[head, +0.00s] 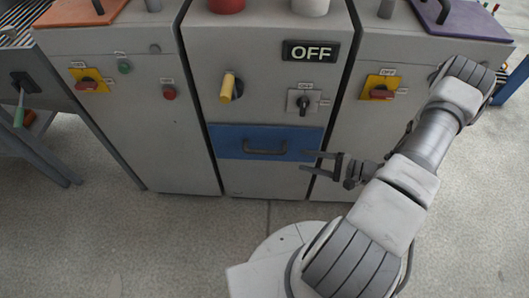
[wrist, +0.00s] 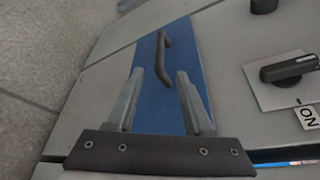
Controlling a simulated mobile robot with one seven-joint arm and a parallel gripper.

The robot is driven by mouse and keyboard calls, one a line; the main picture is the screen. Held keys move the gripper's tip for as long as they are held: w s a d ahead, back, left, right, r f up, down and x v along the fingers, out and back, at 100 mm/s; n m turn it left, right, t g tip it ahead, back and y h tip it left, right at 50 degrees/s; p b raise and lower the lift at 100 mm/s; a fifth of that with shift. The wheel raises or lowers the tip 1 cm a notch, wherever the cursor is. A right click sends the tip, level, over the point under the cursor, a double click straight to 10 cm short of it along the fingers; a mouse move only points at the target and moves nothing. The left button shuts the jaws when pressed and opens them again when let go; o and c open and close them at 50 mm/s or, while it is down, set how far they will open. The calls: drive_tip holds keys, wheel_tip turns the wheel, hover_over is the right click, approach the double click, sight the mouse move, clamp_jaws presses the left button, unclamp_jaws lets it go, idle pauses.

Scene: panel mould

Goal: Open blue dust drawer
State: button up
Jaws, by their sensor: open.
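The blue dust drawer (head: 228,142) is a wide blue panel low on the middle grey cabinet, flush with its front. A dark bar handle (head: 265,149) runs level across it. My gripper (head: 313,162) is open and empty at the right end of the drawer, its fingers pointing left towards the handle. In the wrist view the blue drawer (wrist: 190,50) appears turned, with its dark handle (wrist: 163,58) beyond my open fingertips (wrist: 160,75). The fingers look apart from the handle. How far they stand from the drawer front is hard to tell.
Above the drawer are a yellow lever (head: 227,88), a black rotary switch (head: 304,103) and an OFF sign (head: 311,51). Grey cabinets with red-and-yellow switches flank it. A table with a green-tipped lever (head: 19,112) stands at left. The floor in front (head: 170,240) is clear.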

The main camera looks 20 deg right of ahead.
sight(272, 153)
drive_tip(key=b+x, duration=0.2)
drive_tip(key=x, duration=1.3)
drive_tip(key=shift+b, duration=0.3)
drive_tip(key=shift+c, duration=0.4)
clamp_jaws()
